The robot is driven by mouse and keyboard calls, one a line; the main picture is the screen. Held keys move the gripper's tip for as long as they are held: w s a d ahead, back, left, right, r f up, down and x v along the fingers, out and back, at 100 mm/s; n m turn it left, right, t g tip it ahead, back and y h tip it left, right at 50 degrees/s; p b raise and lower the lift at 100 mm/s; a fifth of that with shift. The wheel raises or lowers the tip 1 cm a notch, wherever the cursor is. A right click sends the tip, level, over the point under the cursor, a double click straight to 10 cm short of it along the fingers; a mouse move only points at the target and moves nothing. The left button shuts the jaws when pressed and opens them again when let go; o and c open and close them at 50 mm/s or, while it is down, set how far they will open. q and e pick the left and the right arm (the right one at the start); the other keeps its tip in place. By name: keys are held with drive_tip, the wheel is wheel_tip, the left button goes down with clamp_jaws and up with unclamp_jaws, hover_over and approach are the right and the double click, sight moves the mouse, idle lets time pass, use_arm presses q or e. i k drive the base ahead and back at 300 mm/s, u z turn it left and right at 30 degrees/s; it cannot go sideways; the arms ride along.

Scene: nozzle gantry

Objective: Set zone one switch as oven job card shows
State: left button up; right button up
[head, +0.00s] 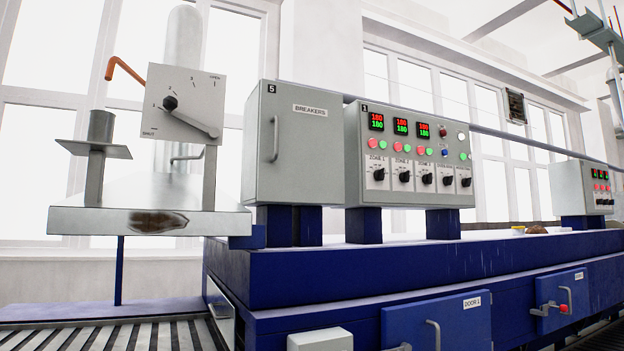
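The control box (354,150) marked 1 stands on the blue oven housing, near the middle of the head view. Its zone 1 switch (378,174) is a black rotary knob on a white plate labelled ZONE 1, leftmost in a row of similar knobs. The knob's exact setting is too small to read. A red and green display (376,122) above it reads 180 over 180. I cannot make out an oven job card. Neither of my grippers is in view.
A grey breakers box (290,150) marked 5 stands left of the control box. Further left is a damper plate (186,104) with a lever. Blue doors (437,322) with handles are below. A second control box (585,187) stands far right.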

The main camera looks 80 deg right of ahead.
sight(380, 174)
drive_tip(key=u, duration=1.3)
drive_tip(key=k, duration=0.95)
drive_tip(key=z, duration=3.15)
